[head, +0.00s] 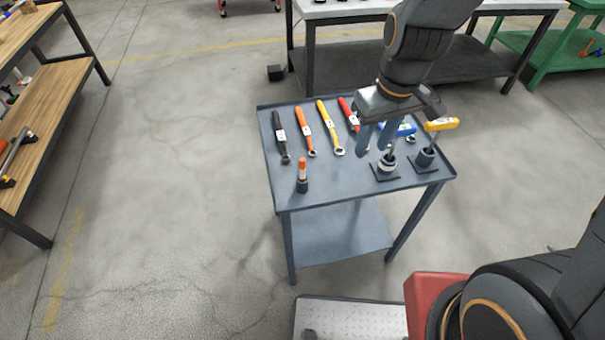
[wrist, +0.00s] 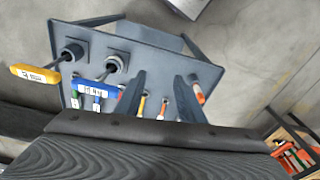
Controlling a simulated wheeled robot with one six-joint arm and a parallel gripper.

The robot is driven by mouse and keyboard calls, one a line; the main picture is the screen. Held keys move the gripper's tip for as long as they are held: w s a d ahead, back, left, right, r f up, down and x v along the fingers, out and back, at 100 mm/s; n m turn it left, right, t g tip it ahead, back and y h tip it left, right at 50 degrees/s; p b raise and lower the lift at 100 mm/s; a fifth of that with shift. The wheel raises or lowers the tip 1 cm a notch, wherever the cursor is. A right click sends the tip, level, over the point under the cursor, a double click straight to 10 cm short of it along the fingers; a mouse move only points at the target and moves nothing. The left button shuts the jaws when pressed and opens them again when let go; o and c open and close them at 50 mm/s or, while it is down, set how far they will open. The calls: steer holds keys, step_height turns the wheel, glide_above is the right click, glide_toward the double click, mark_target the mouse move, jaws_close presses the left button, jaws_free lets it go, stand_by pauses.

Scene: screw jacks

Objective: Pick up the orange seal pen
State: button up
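The orange seal pen (head: 302,168) stands upright in a small dark holder (head: 303,186) near the front left of the grey-blue table (head: 340,190). In the wrist view the orange pen (wrist: 198,93) appears just right of the right finger, which stands close in front of its holder. My gripper (head: 373,152) is over the table, to the right of the pen in the head view. Its two blue-grey fingers are apart with nothing between them; the wrist view also shows the open gripper (wrist: 160,78).
Two screw jacks stand at the table's right, one with a blue handle (head: 404,131), one with a yellow handle (head: 441,125). Several wrenches lie behind the pen: black (head: 280,135), orange (head: 305,130), yellow (head: 329,127) and red (head: 349,115). The table's front middle is clear.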

mark_target(301, 170)
steer(key=a+f+n, duration=0.2)
steer(key=a, duration=0.3)
steer(key=w+a+f+n, duration=0.1)
steer(key=a+f+n, duration=0.1)
steer(key=a, duration=0.3)
steer(key=w+a+f+n+b, duration=0.1)
steer(key=a+f+n, duration=0.2)
steer(key=a, duration=0.2)
steer(key=shift+f+g+y, duration=0.2)
steer(key=shift+g+y, duration=0.1)
steer(key=shift+w+a+f+p, duration=0.2)
steer(key=shift+f+p, duration=0.15)
steer(key=shift+f, duration=0.95)
steer(key=shift+w+a+f+p, duration=0.1)
steer(key=shift+w+f+p, duration=0.2)
steer(key=shift+f, duration=1)
steer(key=shift+w+a+f+p, duration=0.15)
steer(key=shift+f+p, duration=0.2)
steer(key=shift+f, duration=0.95)
jaws_close()
